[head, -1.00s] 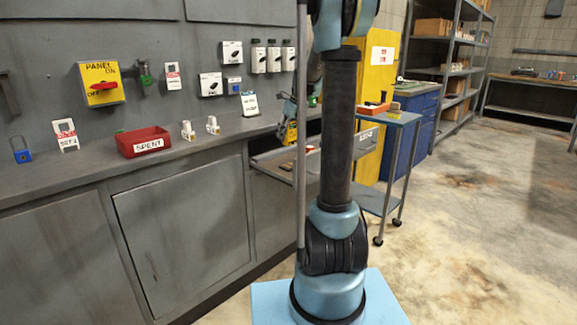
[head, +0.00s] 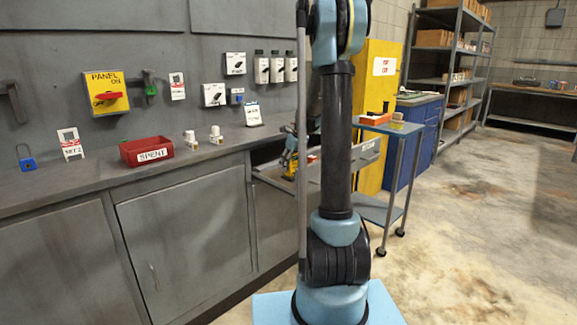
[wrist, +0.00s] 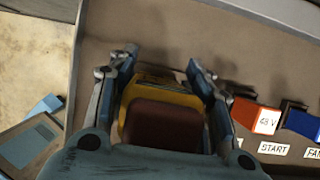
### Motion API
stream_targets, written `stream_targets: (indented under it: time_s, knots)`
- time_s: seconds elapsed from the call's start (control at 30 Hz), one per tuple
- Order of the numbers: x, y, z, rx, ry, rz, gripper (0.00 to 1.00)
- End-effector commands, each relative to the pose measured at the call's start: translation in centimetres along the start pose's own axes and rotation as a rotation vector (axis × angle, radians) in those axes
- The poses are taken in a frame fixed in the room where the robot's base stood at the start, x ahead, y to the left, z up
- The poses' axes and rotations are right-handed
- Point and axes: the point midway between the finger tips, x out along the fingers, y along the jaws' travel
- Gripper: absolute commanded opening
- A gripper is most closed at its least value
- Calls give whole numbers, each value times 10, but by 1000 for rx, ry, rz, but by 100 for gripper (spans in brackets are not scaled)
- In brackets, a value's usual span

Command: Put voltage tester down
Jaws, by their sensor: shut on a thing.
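The voltage tester is a yellow body with a dark brown-red face (wrist: 165,122). In the wrist view my gripper (wrist: 162,72) has one finger on each side of it and is shut on it. In the head view the yellow tester (head: 291,166) shows small, left of my arm, at the grey open drawer (head: 272,181). In the wrist view the tester is over the drawer's grey-brown floor (wrist: 175,28). Whether its underside touches the floor is hidden.
A red-and-white 48 V block (wrist: 266,121) and a blue block (wrist: 302,122) lie right of my gripper, with START and FAN labels. The drawer wall (wrist: 76,60) is on the left. A red SPENT bin (head: 147,151) stands on the counter.

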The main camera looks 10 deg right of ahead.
Motion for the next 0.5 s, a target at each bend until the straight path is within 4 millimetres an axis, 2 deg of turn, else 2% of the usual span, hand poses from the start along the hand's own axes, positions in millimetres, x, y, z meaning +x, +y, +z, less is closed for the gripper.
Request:
stream_targets:
  time_s: [0.17, 0.2, 0.27, 0.5]
  knots:
    - [1, 0, -1, 0, 0, 0, 11]
    - [1, 0, -1, 0, 0, 0, 55]
    - [1, 0, -1, 0, 0, 0, 66]
    - [1, 0, -1, 0, 0, 0, 66]
